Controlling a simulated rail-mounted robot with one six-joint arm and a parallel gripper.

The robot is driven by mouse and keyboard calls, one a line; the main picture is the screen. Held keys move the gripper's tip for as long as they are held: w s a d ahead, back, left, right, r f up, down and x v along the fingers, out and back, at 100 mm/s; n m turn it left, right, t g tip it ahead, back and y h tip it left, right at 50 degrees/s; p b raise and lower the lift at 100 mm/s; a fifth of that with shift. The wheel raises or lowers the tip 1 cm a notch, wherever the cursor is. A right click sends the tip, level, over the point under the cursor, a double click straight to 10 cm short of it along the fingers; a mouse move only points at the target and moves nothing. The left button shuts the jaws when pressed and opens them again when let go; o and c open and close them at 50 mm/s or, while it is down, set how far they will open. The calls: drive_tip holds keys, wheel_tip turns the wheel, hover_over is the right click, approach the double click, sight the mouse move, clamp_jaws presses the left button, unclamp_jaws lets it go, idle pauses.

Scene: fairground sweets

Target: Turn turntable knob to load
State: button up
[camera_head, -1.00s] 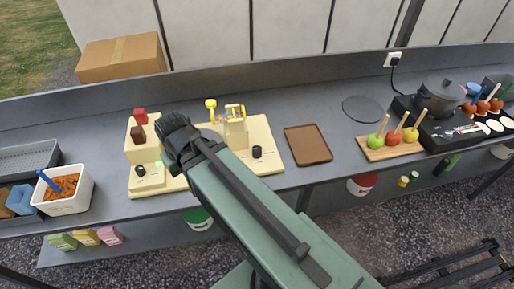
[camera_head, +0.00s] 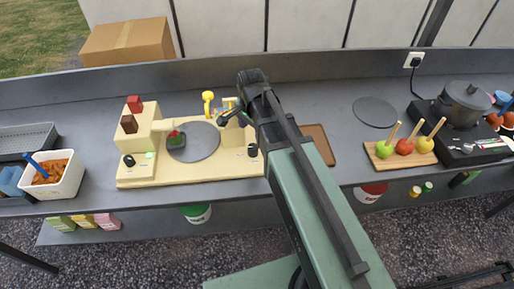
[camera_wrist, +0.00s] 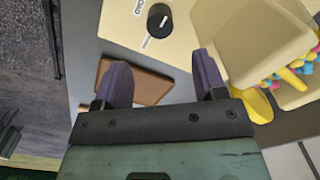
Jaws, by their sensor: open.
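The cream machine (camera_head: 215,172) stands on the counter with a round grey turntable (camera_head: 195,142) near its middle. A black knob (camera_head: 253,150) at its right end is partly behind my arm. In the wrist view a black knob (camera_wrist: 159,20) with a white mark sits beside white lettering, partly cut off, that reads "OAD". Another black knob (camera_head: 129,160) is on the machine's left end. My gripper (camera_wrist: 162,78) is open and empty, its two purple-grey fingers apart. The knob lies beyond the fingertips, not between them. In the head view my gripper (camera_head: 233,115) is above the machine's right part.
A brown tray (camera_head: 319,143) lies right of the machine, partly behind my arm. A board (camera_head: 384,163) with apples on sticks is further right. In the wrist view a cream dispenser (camera_wrist: 250,35) with coloured balls and a yellow part stands close to the right finger.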

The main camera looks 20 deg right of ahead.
sight(253, 147)
wheel_tip(253, 147, down, 10)
drive_tip(key=b, duration=0.9)
drive_tip(key=shift+f, duration=0.1)
drive_tip(key=shift+r, duration=0.2)
drive_tip(key=shift+c, duration=0.2)
drive_tip(key=c, duration=0.9)
